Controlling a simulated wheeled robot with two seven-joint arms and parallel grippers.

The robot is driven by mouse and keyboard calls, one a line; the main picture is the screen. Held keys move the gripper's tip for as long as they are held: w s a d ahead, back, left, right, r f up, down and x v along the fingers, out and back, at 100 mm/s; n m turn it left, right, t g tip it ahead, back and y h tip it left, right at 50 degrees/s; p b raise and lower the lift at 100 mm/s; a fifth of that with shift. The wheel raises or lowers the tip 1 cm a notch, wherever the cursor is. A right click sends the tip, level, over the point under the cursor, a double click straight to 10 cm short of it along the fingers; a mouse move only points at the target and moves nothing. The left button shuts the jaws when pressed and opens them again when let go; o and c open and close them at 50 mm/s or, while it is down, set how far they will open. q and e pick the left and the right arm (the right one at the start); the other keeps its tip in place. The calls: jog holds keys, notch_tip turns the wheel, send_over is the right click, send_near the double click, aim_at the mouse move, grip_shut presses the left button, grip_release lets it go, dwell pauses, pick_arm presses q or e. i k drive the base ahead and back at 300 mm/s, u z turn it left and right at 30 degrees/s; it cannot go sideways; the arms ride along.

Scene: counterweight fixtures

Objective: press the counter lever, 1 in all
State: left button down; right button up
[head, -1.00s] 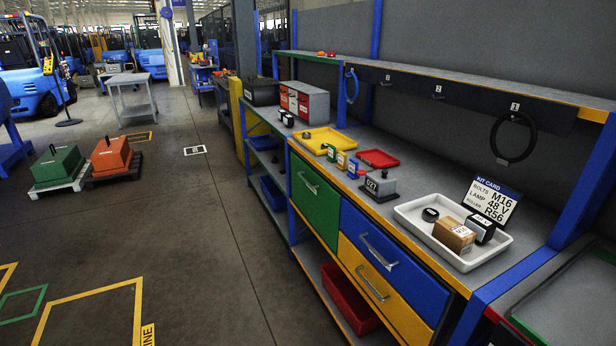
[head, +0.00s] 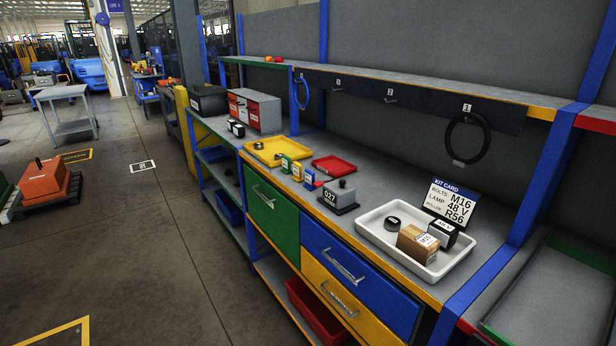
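The counter (head: 340,198) is a small grey block on a dark base on the workbench top, left of the white tray. Its front shows a label that seems to read 027. A small dark knob sits on top of it; a separate lever arm is too small to make out. Neither of my grippers is in view.
The white tray (head: 375,236) holds a brown box, a dark box and a dark round piece. A kit card (head: 450,203) stands behind it. A yellow tray (head: 262,158), a red tray (head: 334,166) and several small coloured blocks lie left of the counter.

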aim_at(318, 184)
jog(key=z, duration=0.1)
jog(key=i, duration=0.8)
jog(key=z, duration=0.95)
jog(key=i, duration=0.35)
jog(key=z, duration=0.35)
